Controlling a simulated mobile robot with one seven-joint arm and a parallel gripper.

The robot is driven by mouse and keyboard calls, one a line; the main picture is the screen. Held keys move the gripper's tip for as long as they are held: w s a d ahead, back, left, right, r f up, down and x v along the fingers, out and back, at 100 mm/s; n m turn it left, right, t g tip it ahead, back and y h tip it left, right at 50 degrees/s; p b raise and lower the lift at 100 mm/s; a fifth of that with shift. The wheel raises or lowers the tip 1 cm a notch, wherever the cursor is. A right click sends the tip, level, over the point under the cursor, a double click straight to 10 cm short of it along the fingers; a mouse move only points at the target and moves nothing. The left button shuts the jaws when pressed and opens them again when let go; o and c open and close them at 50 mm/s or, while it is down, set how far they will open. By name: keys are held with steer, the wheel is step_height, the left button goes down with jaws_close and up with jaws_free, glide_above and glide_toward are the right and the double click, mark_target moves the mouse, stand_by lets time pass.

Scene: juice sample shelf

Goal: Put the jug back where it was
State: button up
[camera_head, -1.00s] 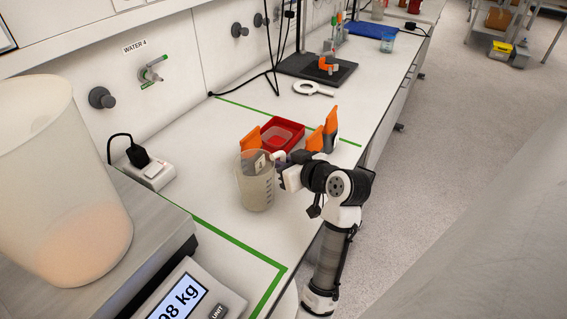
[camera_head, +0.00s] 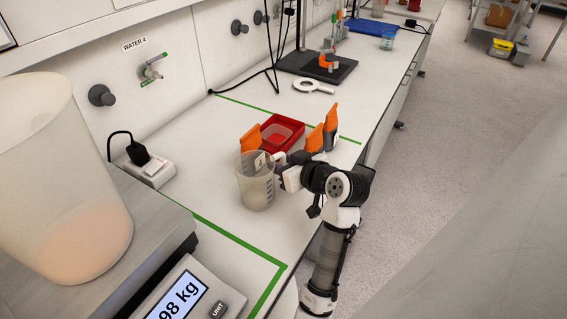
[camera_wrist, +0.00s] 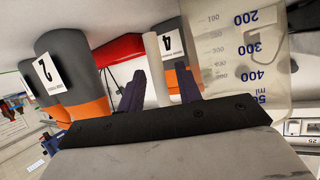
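The jug (camera_head: 257,183) is a clear measuring jug standing upright on the white bench, inside the green tape outline. Its graduated wall (camera_wrist: 245,55) fills the upper right of the wrist view. Its pale handle (camera_wrist: 154,62) faces my gripper. My gripper (camera_head: 283,172) is at the jug's handle side, close to the bench. In the wrist view, my gripper's two dark fingers (camera_wrist: 160,88) stand apart, one on each side of the handle, with a gap showing beside it. The gripper hides part of the handle in the head view.
A red tray (camera_head: 283,132) and several orange-and-grey holders (camera_head: 331,128) stand just behind the jug. A large translucent container (camera_head: 60,180) is on a grey platform at the left, above a scale display (camera_head: 180,300). A power socket box (camera_head: 150,172) is by the wall. Bare bench lies in front.

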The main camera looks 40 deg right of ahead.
steer(key=b+v, duration=0.3)
steer(key=v, duration=0.9)
steer(key=shift+s, duration=0.1)
